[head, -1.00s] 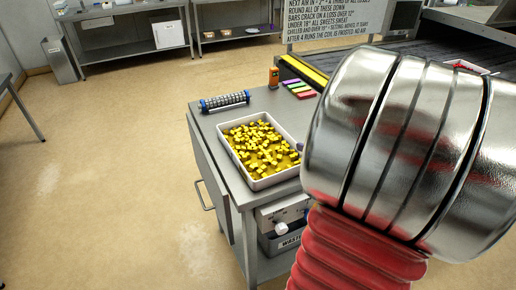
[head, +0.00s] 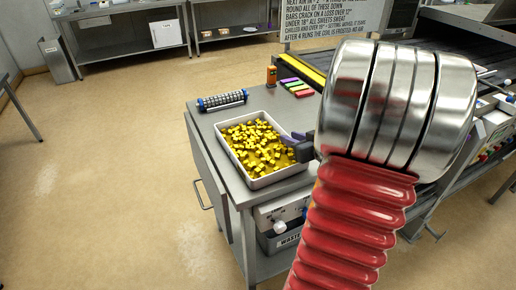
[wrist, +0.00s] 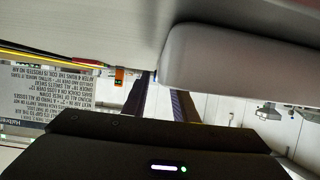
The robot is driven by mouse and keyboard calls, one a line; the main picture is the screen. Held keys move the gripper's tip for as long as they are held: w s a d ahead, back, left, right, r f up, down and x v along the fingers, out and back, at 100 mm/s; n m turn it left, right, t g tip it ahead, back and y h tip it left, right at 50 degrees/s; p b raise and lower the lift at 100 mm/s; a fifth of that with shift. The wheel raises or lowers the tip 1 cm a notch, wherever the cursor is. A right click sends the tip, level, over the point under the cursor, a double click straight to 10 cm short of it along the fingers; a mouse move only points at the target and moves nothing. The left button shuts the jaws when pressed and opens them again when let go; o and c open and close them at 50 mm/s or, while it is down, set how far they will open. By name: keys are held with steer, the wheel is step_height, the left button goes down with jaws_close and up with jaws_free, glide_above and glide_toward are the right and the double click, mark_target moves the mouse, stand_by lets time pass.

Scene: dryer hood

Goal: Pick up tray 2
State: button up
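A white rectangular tray (head: 234,157) full of yellow pieces (head: 258,145) sits on the steel bench top (head: 220,120) in the head view. I can read no number on it. My gripper (head: 292,139) is at the tray's right side, close to its rim, partly hidden behind my wrist. In the wrist view, a pale rounded tray edge (wrist: 240,60) fills the upper right. There my two dark fingers (wrist: 159,92) stand apart with a gap between them. The right finger is partly covered by the edge. Whether the fingers touch the tray I cannot tell.
A spiked roller (head: 222,100) lies behind the tray. An orange device (head: 271,76) and coloured blocks (head: 296,88) are on the bench's back part. A conveyor machine (head: 445,55) stands at the right, a sign (head: 328,18) behind. The floor at left is open.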

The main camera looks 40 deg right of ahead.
steer(key=shift+w, duration=0.1)
steer(key=shift+x, duration=2.5)
steer(key=shift+d+r, duration=0.1)
steer(key=shift+r, duration=0.05)
steer(key=shift+c, duration=0.2)
jaws_close()
